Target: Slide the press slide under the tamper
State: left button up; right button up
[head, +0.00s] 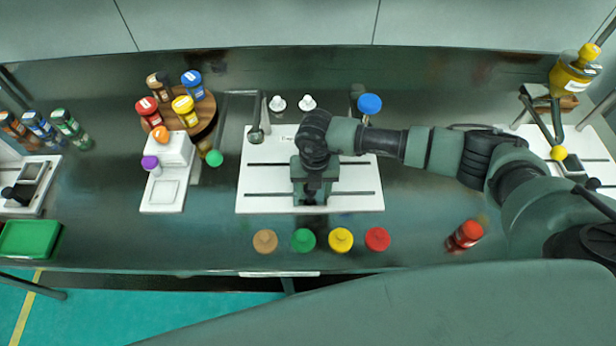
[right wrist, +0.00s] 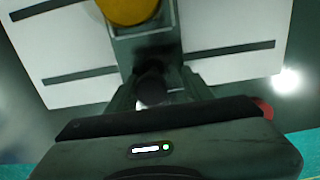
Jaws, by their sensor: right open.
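The press slide (head: 298,170) is a grey-green block on a white base plate (head: 262,202) with two dark slots. In the right wrist view the slide (right wrist: 128,48) holds something round and yellow (right wrist: 127,8), and its dark knob (right wrist: 151,88) points toward my gripper. My right gripper (head: 313,190) is over the front of the slide. In the right wrist view its open fingers (right wrist: 155,92) stand on either side of the knob; I cannot tell whether they touch it. The tamper cannot be made out for certain; my right arm covers the area behind the slide. My left gripper is out of view.
A blue knob (head: 369,104) and a grey lever (head: 257,132) stand at the plate's back. Several coloured caps, such as the yellow one (head: 340,239), line the front. A red jar (head: 465,235) lies at right. A round wooden stand (head: 206,112) with jars is at left.

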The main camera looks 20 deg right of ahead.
jog(key=shift+s+d+p, duration=0.15)
jog(key=shift+s+d, duration=0.05)
jog(key=shift+d, duration=0.55)
jog(key=shift+s+d+p, duration=0.1)
jog(key=shift+s+d, duration=0.15)
jog(key=shift+d, duration=0.55)
jog(key=shift+s+d+p, duration=0.15)
jog(key=shift+s+d, duration=0.05)
jog(key=shift+d, duration=0.55)
jog(key=shift+s+d+p, duration=0.1)
jog(key=shift+s+d, duration=0.25)
jog(key=shift+d, duration=0.9)
jog(key=shift+s+d+p, duration=0.15)
jog(key=shift+s+d, duration=0.25)
jog(key=shift+d, duration=0.9)
jog(key=shift+s+d+p, duration=0.1)
jog(key=shift+s+d, duration=0.25)
jog(key=shift+d, duration=0.9)
jog(key=o, duration=1.1)
jog(key=shift+r, duration=0.1)
